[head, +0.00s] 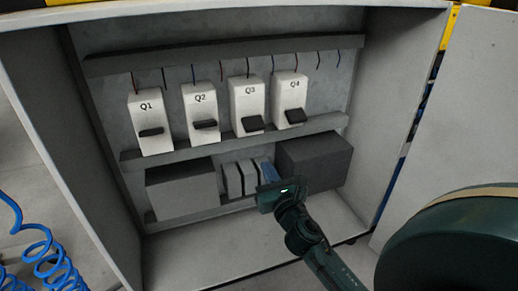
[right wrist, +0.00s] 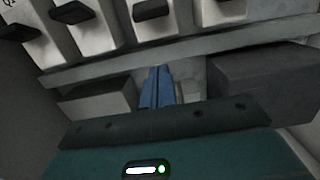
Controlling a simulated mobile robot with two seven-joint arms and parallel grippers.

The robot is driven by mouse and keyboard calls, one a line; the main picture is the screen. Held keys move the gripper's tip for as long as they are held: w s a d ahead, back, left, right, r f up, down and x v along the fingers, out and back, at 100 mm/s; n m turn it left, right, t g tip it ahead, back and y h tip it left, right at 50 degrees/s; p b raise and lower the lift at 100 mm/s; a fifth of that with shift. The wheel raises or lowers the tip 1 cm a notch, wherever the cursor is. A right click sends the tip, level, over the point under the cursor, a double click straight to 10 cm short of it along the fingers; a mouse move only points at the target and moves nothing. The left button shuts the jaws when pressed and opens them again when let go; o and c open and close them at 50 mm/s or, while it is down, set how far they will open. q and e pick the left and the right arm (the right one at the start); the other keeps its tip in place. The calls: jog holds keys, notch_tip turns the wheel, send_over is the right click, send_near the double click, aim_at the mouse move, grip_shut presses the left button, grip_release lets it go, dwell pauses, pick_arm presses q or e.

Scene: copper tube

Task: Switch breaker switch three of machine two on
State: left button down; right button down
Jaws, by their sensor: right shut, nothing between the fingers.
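Breaker switch Q3 (head: 248,103) is a white block with a black lever (head: 252,124) near its lower end. It stands between Q2 (head: 200,109) and Q4 (head: 290,98). The levers of Q3 and Q4 show more of their broad faces than the lever of Q1 (head: 146,120). My right gripper (head: 266,168) is inside the cabinet, below Q3 and Q4 and apart from them. Its blue fingers are together and empty, and they also show in the right wrist view (right wrist: 157,86). Black levers show along the top there. My left gripper is not in view.
The switches sit between an upper rail (head: 220,56) and a lower rail (head: 235,141). Below are a grey box (head: 182,189), small grey blocks (head: 233,181) and a dark box (head: 318,163). The cabinet's side walls bound the space. Blue coiled hose (head: 45,260) lies outside, left.

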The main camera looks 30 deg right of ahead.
aim_at(253, 124)
jog(key=b+x, duration=0.1)
jog(key=x, duration=0.9)
pick_arm(q)
jog(key=shift+p, duration=0.45)
pick_arm(e)
jog(key=r, duration=0.1)
jog(key=s+r, duration=0.2)
jog(key=shift+a+r, duration=0.3)
jog(key=shift+r, duration=0.1)
pick_arm(q)
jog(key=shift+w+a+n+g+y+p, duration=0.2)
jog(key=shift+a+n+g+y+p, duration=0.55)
jog(key=shift+p, duration=1)
pick_arm(e)
jog(key=shift+s+r+g, duration=0.1)
jog(key=shift+r+g, duration=0.1)
jog(key=shift+g, duration=0.1)
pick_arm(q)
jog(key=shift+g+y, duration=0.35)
